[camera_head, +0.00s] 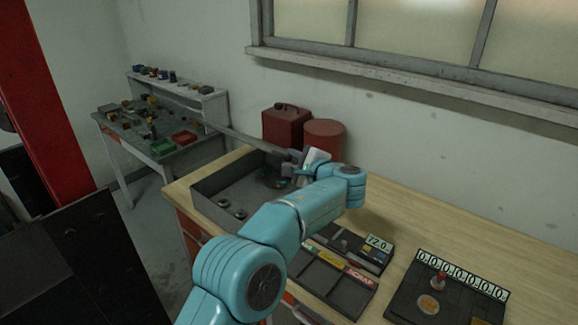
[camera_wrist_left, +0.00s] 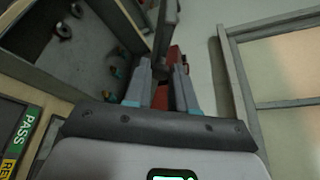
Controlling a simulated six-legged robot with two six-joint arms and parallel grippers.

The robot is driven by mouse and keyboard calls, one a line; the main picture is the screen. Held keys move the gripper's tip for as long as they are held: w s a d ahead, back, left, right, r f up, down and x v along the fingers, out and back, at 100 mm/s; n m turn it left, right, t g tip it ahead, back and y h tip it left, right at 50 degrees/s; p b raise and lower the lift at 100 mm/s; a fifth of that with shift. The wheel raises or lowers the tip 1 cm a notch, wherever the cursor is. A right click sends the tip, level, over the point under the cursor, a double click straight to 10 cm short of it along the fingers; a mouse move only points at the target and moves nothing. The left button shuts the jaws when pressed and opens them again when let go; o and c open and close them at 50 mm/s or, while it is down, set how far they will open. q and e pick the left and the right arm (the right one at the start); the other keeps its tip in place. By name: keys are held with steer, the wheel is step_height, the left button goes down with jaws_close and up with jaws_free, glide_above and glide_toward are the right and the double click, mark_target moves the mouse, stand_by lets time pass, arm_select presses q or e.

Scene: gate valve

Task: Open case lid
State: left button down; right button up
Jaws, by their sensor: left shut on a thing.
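A grey case (camera_head: 207,206) stands on the wooden workbench with its inside showing. Its lid (camera_head: 250,138) looks like a thin grey strip, raised and seen nearly edge-on above the case's back side. My left gripper (camera_head: 291,160) is at the lid's right end, by the case's back right corner, and is shut on the lid. In the left wrist view the two fingers (camera_wrist_left: 162,68) point at the dark lid edge (camera_wrist_left: 166,28), and the case interior (camera_wrist_left: 88,50) lies to the left. My forearm hides the case's right part. My right gripper is not in view.
A red jerrycan (camera_head: 285,127) and a red drum (camera_head: 323,138) stand close behind the gripper. Small round parts (camera_head: 238,213) lie in the case. Trays with labels (camera_head: 330,283) and a counter panel (camera_head: 440,300) are at the right. The bench's back right is clear.

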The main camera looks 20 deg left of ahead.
arm_select(q)
steer(key=shift+w+d+r, duration=0.15)
steer(key=shift+d, duration=0.05)
stand_by(0.3)
steer(key=c, duration=0.9)
jaws_free()
steer(key=shift+d, duration=0.1)
steer(key=shift+c, duration=0.2)
steer(key=shift+d+b, duration=0.2)
steer(key=shift+b, duration=0.1)
steer(key=b+v, duration=0.4)
steer(key=v, duration=1.1)
steer(key=shift+s+d+b, duration=0.2)
steer(key=shift+s+b, duration=0.2)
steer(key=shift+d, duration=0.1)
